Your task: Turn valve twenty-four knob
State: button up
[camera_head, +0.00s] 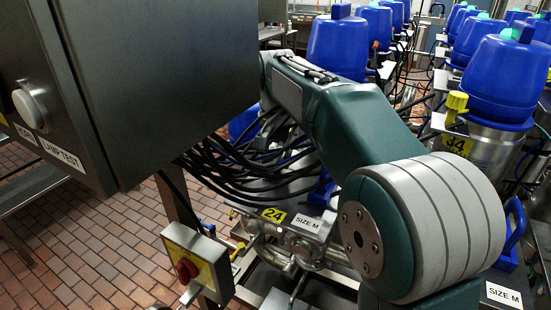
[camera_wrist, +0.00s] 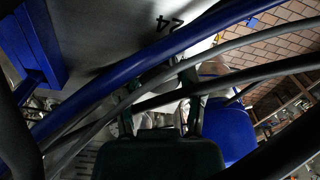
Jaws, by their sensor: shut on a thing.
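The yellow label "24" (camera_head: 273,214) marks valve twenty-four in the head view, on a metal plate beside a "SIZE M" label (camera_head: 307,223). The same number (camera_wrist: 168,22) shows on the pale plate in the wrist view. My gripper (camera_wrist: 160,113) shows in the wrist view with both fingers close to that plate. It appears shut on the valve twenty-four knob, but cables and the fingers hide most of the knob. In the head view the gripper and the knob are hidden behind cables and my arm.
Black and blue cables (camera_head: 240,180) hang across the valve and cross the wrist view. Blue-capped valves (camera_head: 338,45) stand behind; valve 34 (camera_head: 456,145) is at right.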

jog(key=shift+f, duration=0.1)
jog(key=n, duration=0.5)
jog(key=shift+f+n, duration=0.1)
jog(key=shift+n, duration=2.1)
jog(key=o, duration=1.2)
jog(key=shift+c, duration=0.2)
